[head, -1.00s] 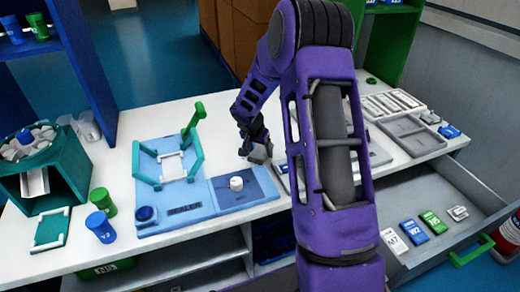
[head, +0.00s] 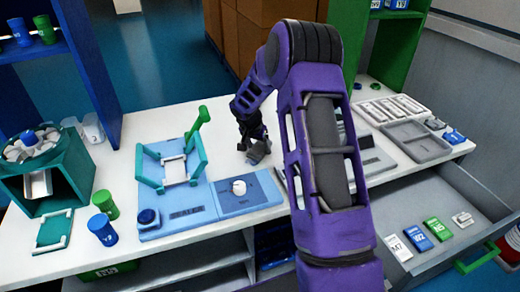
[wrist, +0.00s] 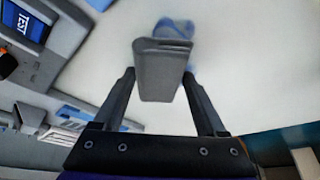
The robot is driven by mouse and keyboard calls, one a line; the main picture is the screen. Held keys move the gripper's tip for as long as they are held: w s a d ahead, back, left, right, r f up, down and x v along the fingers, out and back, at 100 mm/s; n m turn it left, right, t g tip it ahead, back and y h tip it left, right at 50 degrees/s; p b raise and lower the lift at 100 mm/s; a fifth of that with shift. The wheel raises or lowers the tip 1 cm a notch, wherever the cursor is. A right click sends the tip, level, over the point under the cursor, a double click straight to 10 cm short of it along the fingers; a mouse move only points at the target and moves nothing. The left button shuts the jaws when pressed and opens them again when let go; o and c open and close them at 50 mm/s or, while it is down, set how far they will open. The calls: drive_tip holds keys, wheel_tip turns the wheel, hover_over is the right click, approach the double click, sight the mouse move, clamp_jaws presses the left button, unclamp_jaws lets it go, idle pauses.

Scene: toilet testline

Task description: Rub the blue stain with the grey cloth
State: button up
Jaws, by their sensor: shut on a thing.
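My gripper (wrist: 162,100) is shut on the grey cloth (wrist: 162,68), a folded block between its two fingers. In the head view the grey cloth (head: 258,152) shows at the end of my gripper (head: 256,142), low over the white worktop behind the blue sealer unit. The blue stain (wrist: 174,30) lies on the white surface just beyond the cloth's far edge in the wrist view, partly covered by the cloth. I cannot tell whether the cloth touches the surface. In the head view the stain is not visible.
The blue sealer unit (head: 184,212) with a teal frame (head: 168,170) stands left of my gripper. Grey trays (head: 416,140) lie to the right. An open drawer (head: 456,203) holds several small boxes.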

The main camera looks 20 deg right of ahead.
sight(257, 155)
drive_tip(key=shift+w+r, duration=0.15)
drive_tip(key=shift+w, duration=3.65)
drive_tip(key=shift+b, duration=0.45)
drive_tip(key=shift+s+r+b, duration=0.15)
drive_tip(key=shift+s+b, duration=0.85)
drive_tip(key=shift+s, duration=1)
drive_tip(key=shift+s+r+b, duration=0.15)
drive_tip(key=shift+s+b, duration=0.9)
drive_tip(key=shift+s, duration=1)
drive_tip(key=shift+s+r+b, duration=0.15)
drive_tip(key=shift+s+b, duration=0.85)
drive_tip(key=shift+s, duration=1)
drive_tip(key=shift+a+r, duration=0.1)
drive_tip(key=shift+a, duration=1.1)
drive_tip(key=shift+w+r+p, duration=0.2)
drive_tip(key=shift+w+p, duration=0.5)
drive_tip(key=shift+w, duration=2.35)
drive_tip(key=shift+w+r+p, duration=0.2)
drive_tip(key=shift+w+p, duration=0.5)
drive_tip(key=shift+w, duration=2.3)
drive_tip(key=shift+s+b, duration=1.5)
drive_tip(key=shift+s, duration=1.05)
drive_tip(key=shift+s+r, duration=0.15)
drive_tip(key=shift+s, duration=1.6)
drive_tip(key=shift+s+r, duration=0.15)
drive_tip(key=shift+s, duration=1.55)
